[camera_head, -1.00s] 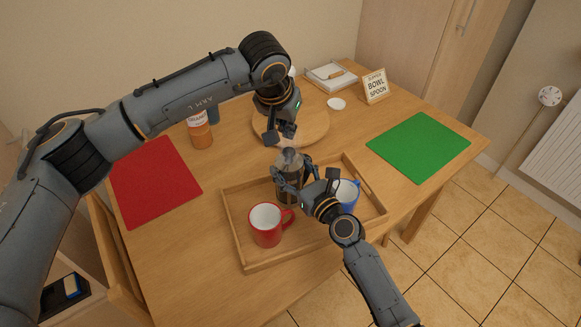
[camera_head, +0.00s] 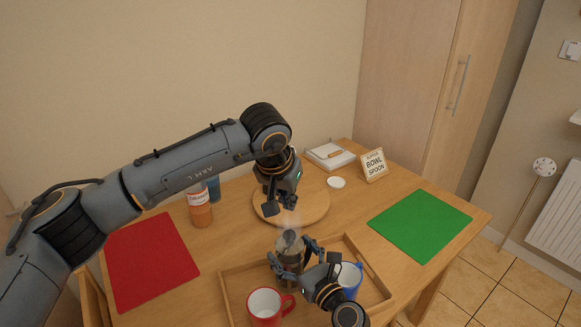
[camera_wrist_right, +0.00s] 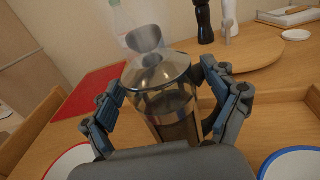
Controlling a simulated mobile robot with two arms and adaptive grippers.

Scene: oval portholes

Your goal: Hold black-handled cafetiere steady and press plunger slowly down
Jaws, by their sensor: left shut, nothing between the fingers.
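The cafetiere (camera_head: 290,259) stands upright in the wooden tray, with a glass body, metal lid and dark contents. Its rounded grey plunger knob (camera_wrist_right: 146,39) shows above the lid in the right wrist view, with a pale haze around it. Its black handle is not clearly seen. In the right wrist view, the fingers flank the glass just below the lid. My left gripper (camera_head: 283,205) is shut and empty, above the cafetiere and apart from the knob.
The tray (camera_head: 365,263) also holds a red mug (camera_head: 265,305) and a blue mug (camera_head: 350,277) close beside the cafetiere. A round board (camera_head: 315,205) lies behind.

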